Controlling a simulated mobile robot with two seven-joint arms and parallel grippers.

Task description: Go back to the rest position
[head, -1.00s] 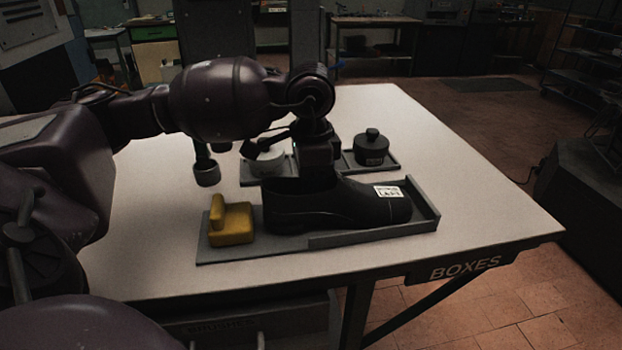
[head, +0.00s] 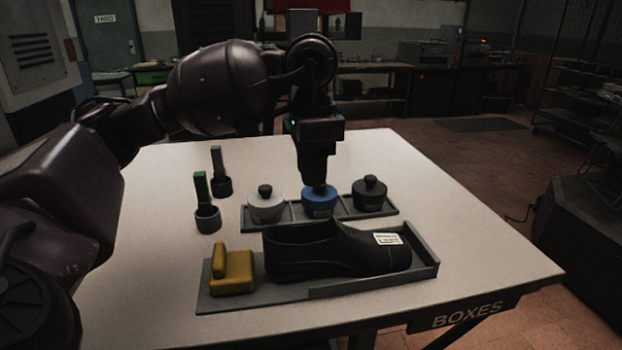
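My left gripper (head: 317,165) hangs from the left arm, pointing down above the table behind the shoe. Its fingers look narrow from this side, and I cannot tell whether they are open or shut. The fingertips overlap the knob of the blue pot in the picture; whether they touch it is unclear. The black shoe (head: 335,252) lies in a grey tray (head: 365,285), its toe to the right with a white label. A yellow block (head: 234,273) stands at the tray's left end, just behind the heel. My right gripper is not in view.
A rack (head: 345,211) holds a white pot (head: 265,205), a blue pot (head: 320,204) and a black pot (head: 370,195). Two brushes stand in cups (head: 208,217) to its left. The table (head: 450,225) is bare at right.

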